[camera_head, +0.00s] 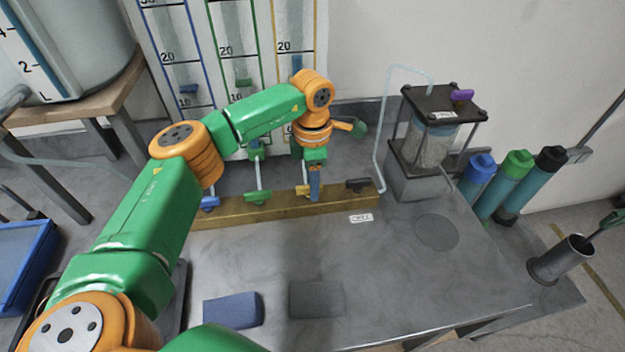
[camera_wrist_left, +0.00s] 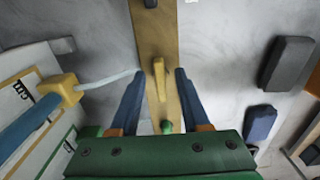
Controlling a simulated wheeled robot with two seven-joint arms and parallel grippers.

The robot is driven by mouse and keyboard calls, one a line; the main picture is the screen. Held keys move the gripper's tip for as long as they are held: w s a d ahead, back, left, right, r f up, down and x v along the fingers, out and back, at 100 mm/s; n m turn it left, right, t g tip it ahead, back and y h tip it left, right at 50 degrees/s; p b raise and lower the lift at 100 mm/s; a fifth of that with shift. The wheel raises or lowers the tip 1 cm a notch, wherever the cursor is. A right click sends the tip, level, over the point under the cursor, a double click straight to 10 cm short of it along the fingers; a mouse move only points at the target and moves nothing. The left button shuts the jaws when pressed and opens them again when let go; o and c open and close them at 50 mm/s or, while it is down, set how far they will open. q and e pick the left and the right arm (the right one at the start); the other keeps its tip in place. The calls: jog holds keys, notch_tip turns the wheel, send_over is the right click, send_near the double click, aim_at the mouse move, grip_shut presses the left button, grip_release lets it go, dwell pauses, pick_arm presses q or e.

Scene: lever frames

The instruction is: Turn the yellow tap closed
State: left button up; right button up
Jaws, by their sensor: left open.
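The yellow tap (camera_head: 302,191) sits on a long wooden beam (camera_head: 235,213) in the head view, partly hidden by my gripper. In the left wrist view the tap's yellow handle (camera_wrist_left: 159,80) lies roughly lengthwise along the beam (camera_wrist_left: 152,35). My left gripper (camera_head: 315,186) points down over the beam at the tap. In the left wrist view its two blue fingers (camera_wrist_left: 160,75) are apart, one on each side of the handle, with visible gaps. My right gripper is not in view.
The green tap (camera_head: 258,197) and blue tap (camera_head: 208,203) stand left of the yellow one, the black tap (camera_head: 358,184) right. A blue block (camera_head: 233,310) and a grey block (camera_head: 316,299) lie in front. A framed container (camera_head: 436,135) stands at right.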

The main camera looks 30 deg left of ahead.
pick_arm(q)
notch_tip(320, 180, up, 7)
jog(key=shift+r+b, duration=0.1)
jog(key=shift+b, duration=0.55)
